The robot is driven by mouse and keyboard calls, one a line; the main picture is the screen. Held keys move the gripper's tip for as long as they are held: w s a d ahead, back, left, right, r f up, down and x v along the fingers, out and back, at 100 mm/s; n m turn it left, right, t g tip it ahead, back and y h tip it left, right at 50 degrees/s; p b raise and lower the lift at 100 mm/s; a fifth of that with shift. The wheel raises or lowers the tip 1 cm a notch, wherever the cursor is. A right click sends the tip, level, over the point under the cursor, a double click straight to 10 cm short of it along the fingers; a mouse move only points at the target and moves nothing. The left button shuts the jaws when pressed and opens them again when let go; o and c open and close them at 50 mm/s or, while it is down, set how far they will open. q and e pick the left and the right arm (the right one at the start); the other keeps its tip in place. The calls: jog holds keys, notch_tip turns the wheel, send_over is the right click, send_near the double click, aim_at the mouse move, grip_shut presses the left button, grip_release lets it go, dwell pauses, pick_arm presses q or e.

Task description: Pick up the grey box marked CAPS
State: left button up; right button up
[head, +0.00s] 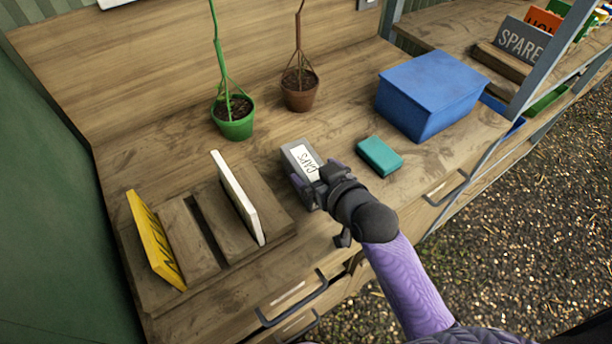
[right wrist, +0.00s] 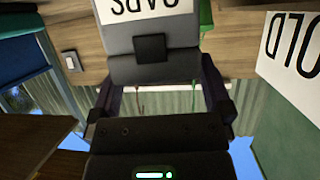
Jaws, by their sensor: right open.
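The grey box (head: 287,153) with a white CAPS label lies on the wooden bench top, left of the teal block. My right gripper (head: 319,181) is at the near end of the box, its fingers open on either side of that end. In the right wrist view the grey box (right wrist: 185,66) fills the upper middle, its label upside down, between the two open fingers. I cannot tell whether a finger touches it. My left gripper is not in view.
A teal block (head: 379,156) and a blue box (head: 428,95) stand to the right. Plants in a green pot (head: 234,126) and a brown pot (head: 299,97) stand behind. A wooden rack (head: 188,243) holds a white sign (head: 238,197) and a yellow sign (head: 155,238) at left.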

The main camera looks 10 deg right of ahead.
jog(key=shift+w+a+f, duration=0.15)
jog(key=shift+w+f, duration=0.15)
jog(key=shift+w, duration=0.35)
jog(key=shift+r, duration=0.1)
jog(key=c, duration=1.3)
